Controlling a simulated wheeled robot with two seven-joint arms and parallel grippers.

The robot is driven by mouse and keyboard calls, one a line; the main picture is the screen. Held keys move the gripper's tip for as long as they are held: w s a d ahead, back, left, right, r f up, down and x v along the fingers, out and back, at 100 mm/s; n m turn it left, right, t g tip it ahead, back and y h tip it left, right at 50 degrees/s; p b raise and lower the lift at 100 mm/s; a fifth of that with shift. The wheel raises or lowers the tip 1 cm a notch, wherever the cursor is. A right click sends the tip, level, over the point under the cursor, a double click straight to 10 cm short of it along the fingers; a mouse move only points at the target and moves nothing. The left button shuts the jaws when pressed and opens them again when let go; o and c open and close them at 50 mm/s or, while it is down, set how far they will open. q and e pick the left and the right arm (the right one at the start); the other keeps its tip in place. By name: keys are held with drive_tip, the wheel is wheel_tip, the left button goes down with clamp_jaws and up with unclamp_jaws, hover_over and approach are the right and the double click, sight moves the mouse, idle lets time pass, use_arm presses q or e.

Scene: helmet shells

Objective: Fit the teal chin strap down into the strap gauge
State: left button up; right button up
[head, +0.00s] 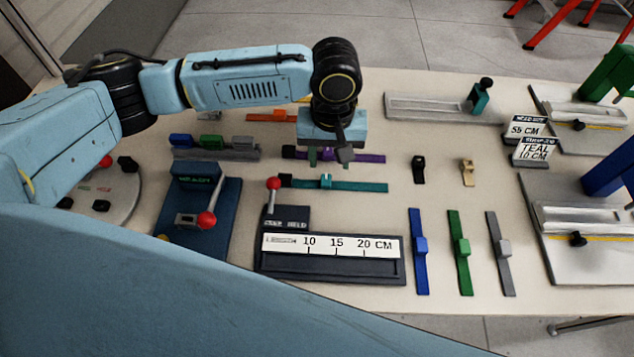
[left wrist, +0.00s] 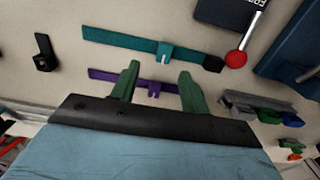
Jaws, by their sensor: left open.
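The teal chin strap (head: 358,187) lies flat on the table, with a teal buckle on it and a black end piece at its left. It also shows in the left wrist view (left wrist: 130,43), beyond the fingertips. The black strap gauge (head: 330,266) lies in front of it, with a white scale marked 10, 15, 20 CM and a red-knobbed lever at its left. My left gripper (head: 328,157) is open and empty, pointing down above the purple strap (left wrist: 120,81). My right gripper is out of view.
Blue (head: 419,250), green (head: 459,250) and grey (head: 499,252) straps lie right of the gauge. A blue fixture (head: 222,225) with a red-knobbed lever stands left. Signs, one reading TEAL 10 CM (head: 536,151), stand at right. Bare table separates the teal strap and these straps.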

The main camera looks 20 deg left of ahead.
sight(326, 177)
use_arm(q)
drive_tip(key=shift+f, duration=0.25)
drive_tip(key=f, duration=0.2)
drive_tip(key=f+b, duration=0.1)
drive_tip(key=f, duration=0.2)
drive_tip(key=shift+s+a, duration=0.15)
drive_tip(key=shift+a, duration=0.05)
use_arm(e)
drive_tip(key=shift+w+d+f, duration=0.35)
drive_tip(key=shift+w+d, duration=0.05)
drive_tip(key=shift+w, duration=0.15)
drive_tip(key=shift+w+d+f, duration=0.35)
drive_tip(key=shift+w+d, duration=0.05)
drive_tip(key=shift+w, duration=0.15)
use_arm(q)
drive_tip(key=shift+c, duration=0.4)
clamp_jaws()
drive_tip(key=shift+r, duration=0.1)
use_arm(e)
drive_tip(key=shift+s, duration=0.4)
